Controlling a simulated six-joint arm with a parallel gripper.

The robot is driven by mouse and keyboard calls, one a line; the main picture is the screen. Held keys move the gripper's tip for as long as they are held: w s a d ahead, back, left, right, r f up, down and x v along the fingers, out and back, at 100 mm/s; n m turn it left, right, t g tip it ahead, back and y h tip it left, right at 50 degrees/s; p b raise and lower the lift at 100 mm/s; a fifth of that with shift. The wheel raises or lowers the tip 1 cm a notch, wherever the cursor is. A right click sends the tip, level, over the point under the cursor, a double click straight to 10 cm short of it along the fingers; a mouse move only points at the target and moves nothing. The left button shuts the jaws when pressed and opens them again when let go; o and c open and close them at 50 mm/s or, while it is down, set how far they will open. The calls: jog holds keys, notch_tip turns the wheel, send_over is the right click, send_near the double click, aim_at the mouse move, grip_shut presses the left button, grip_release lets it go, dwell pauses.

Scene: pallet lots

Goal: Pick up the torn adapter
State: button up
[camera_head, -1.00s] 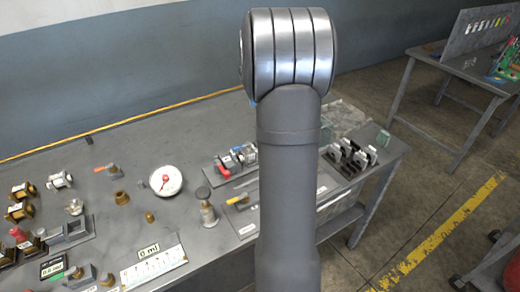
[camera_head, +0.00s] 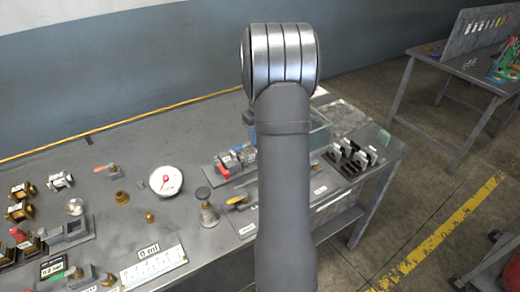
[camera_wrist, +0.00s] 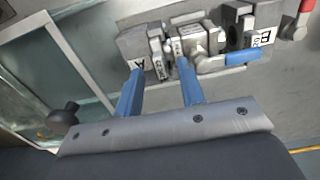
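I cannot tell which part is the torn adapter; no tear is visible at this size. Brass fittings lie on the bench in the head view: a brass adapter-like piece (camera_head: 122,198), a small brass knob-shaped piece (camera_head: 150,217), and brass fittings (camera_head: 20,211) at the far left. My gripper's two blue fingers (camera_wrist: 157,88) are apart in the wrist view, with nothing visible held between them. They point toward a grey valve block (camera_wrist: 192,45) with A and B labels, a blue lever and a red lever. In the head view my arm hides the gripper.
The valve block also shows in the head view (camera_head: 222,172), beside my arm. A clear glass-sided tank (camera_head: 322,130) stands behind the arm. The back of the bench is clear.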

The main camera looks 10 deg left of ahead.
jog(key=shift+f, duration=0.8)
grip_shut()
jog(key=shift+r, duration=0.1)
